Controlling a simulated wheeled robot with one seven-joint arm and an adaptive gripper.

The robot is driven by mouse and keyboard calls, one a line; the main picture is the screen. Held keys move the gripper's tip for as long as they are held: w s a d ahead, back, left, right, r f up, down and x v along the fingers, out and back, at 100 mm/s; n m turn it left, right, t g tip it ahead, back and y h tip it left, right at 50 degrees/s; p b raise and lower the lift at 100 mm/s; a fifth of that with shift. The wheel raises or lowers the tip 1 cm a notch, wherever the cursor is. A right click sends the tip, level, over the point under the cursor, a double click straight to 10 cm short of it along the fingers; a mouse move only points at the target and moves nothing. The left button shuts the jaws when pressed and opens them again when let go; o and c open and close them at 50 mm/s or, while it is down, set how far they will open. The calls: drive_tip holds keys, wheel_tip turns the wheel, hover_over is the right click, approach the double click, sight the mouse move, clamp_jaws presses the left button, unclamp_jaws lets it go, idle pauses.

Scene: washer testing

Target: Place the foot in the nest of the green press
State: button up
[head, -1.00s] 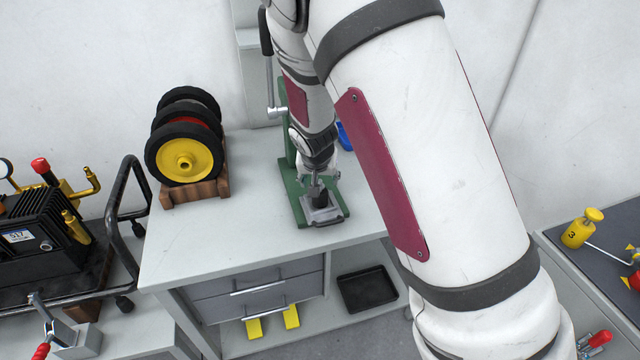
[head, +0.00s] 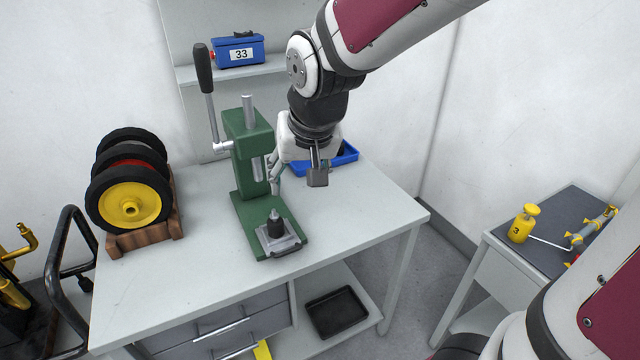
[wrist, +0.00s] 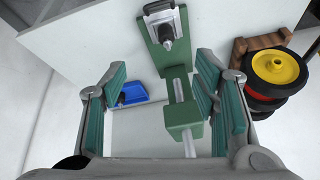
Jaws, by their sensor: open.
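The green press (head: 250,150) stands on the bench with its long lever up at the left. Its grey metal nest (head: 292,243) is at the front of its base. The dark foot (head: 276,226), with a lighter pointed top, stands upright in the nest. My gripper (head: 298,180) is open and empty, to the right of the press column and above the bench, apart from the foot. In the wrist view the foot (wrist: 167,36) and nest (wrist: 160,12) show at the top, beyond the spread fingers.
A blue tray (head: 350,158) with something dark in it lies behind my gripper. Wheels on a wooden rack (head: 145,240) stand left of the press. A blue box marked 33 (head: 238,50) sits on the shelf. The bench front right (head: 370,215) is clear.

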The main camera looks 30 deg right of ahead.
drive_tip(key=s+r+n, duration=0.1)
drive_tip(key=s+r, duration=0.2)
drive_tip(key=s, duration=0.5)
drive_tip(key=s+r+n, duration=0.2)
drive_tip(key=s+r, duration=0.1)
drive_tip(key=s, duration=0.6)
drive_tip(key=shift+a+r+t, duration=0.2)
drive_tip(key=shift+t, duration=0.1)
